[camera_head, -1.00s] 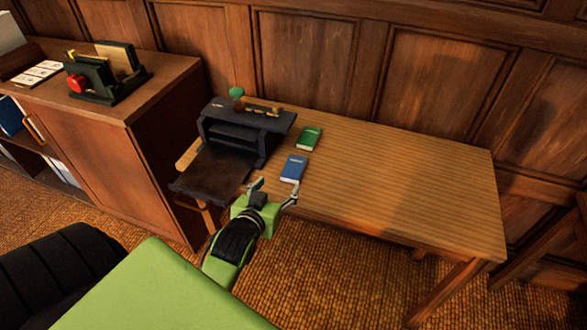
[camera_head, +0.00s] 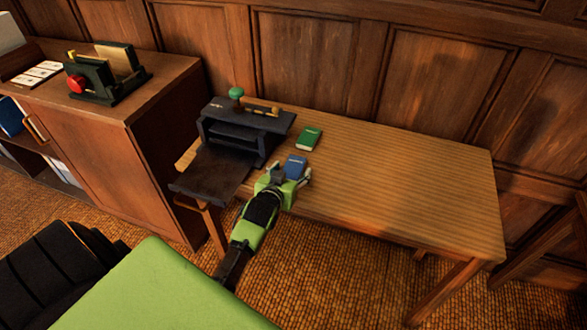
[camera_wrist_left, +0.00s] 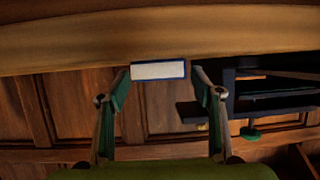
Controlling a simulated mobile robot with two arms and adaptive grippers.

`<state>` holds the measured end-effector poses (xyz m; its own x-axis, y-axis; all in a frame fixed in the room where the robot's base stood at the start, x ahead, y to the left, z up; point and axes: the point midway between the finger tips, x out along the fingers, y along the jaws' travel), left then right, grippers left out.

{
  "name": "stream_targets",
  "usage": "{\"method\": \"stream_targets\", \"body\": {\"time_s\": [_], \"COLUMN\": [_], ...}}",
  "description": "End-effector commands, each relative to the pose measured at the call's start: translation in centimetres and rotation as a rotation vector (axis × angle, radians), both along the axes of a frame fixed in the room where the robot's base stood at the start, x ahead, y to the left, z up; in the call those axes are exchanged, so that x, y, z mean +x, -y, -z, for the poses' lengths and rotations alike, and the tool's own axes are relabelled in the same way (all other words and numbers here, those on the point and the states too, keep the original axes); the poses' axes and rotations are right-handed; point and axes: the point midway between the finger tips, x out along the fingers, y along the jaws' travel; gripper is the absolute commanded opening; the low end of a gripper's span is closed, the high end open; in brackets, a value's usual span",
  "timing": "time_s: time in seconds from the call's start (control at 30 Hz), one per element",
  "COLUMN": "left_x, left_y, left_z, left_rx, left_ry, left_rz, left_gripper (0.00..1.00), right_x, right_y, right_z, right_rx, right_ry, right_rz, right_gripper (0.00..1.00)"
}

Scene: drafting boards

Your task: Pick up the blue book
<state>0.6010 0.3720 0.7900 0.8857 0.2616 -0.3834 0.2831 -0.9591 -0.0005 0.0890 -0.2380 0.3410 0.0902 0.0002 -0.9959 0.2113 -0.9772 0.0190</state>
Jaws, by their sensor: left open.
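The blue book (camera_head: 296,165) lies flat near the front edge of the wooden table, just right of the dark desk organizer. My left gripper (camera_head: 288,174) is open at the book's near end, with one finger toward each side. In the left wrist view, which looks upside down, the book (camera_wrist_left: 158,70) shows its white page edge between the two spread fingertips. Small gaps seem to remain beside it; whether either finger touches it is unclear. My right gripper is out of view.
A green book (camera_head: 309,138) lies just behind the blue one. The dark organizer (camera_head: 228,150), with a tray reaching forward, stands close on the left. The table's right half (camera_head: 420,180) is clear. A brown cabinet (camera_head: 150,140) stands farther left.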

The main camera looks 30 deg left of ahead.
Motion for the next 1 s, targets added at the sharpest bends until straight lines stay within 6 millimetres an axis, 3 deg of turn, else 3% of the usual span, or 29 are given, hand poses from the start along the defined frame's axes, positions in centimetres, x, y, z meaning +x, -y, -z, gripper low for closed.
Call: {"method": "stream_targets", "body": {"time_s": [0.13, 0.4, 0.6, 1.0], "left_x": [1.1, 1.25, 1.24, 1.26], "left_y": [-0.33, -0.39, -0.39, -0.39], "left_z": [0.47, 0.55, 0.56, 0.15], "left_rx": [0.0, -0.001, -0.001, 0.0], "left_ry": [0.001, 0.001, 0.0, 0.002], "left_rz": [0.0, 0.0, 0.0, 0.0], "left_gripper": [0.6, 0.6, 0.17, 0.17], "right_x": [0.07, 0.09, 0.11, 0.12], "right_y": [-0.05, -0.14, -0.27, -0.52], "right_z": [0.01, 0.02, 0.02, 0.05], "right_rx": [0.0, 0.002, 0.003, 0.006], "right_ry": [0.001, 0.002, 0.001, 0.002], "right_rz": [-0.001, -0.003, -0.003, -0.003], "right_gripper": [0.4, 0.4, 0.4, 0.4]}}
